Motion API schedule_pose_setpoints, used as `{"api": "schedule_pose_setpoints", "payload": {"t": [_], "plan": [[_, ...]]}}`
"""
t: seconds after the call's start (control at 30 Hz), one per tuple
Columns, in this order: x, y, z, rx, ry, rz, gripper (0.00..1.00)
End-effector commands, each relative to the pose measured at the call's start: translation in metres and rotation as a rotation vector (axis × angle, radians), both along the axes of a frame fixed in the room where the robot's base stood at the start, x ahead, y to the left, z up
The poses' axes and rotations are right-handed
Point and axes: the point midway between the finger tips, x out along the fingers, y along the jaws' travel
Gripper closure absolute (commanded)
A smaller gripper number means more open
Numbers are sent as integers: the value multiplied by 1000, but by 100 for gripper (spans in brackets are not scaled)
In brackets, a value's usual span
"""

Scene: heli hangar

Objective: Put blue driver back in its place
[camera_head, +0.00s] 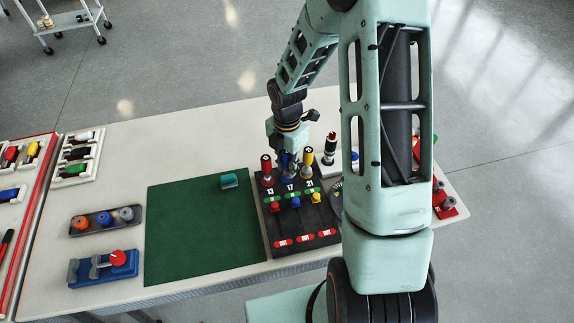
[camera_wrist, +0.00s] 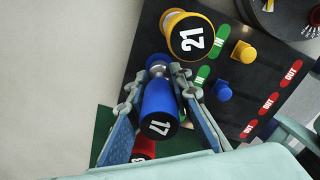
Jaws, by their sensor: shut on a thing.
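The blue driver (camera_wrist: 158,97), with 17 on its black cap, is between the two fingers of my gripper (camera_wrist: 160,115) in the wrist view. My gripper is shut on its handle. A metal shank shows beyond the handle, over the dark board. In the head view my gripper (camera_head: 286,158) is at the far edge of the black board (camera_head: 285,221), above the label 17, between the red driver (camera_head: 267,168) and the yellow driver (camera_head: 307,160). My fingers mostly hide the blue driver there. I cannot tell whether its tip is seated in the board.
The yellow driver 21 (camera_wrist: 190,38) stands close beside my gripper, and the red driver (camera_wrist: 144,148) is on the other side. Small coloured pegs and OUT labels lie nearer on the board. The green mat (camera_head: 200,235) is mostly clear, with one teal item (camera_head: 229,181).

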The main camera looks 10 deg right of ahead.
Motion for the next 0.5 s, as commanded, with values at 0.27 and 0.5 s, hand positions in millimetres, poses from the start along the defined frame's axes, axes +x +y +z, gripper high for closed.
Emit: {"api": "schedule_pose_setpoints", "payload": {"t": [0.27,0.5], "plan": [[0,0,-5,0,0,0,100],[0,0,-8,0,0,0,100]]}}
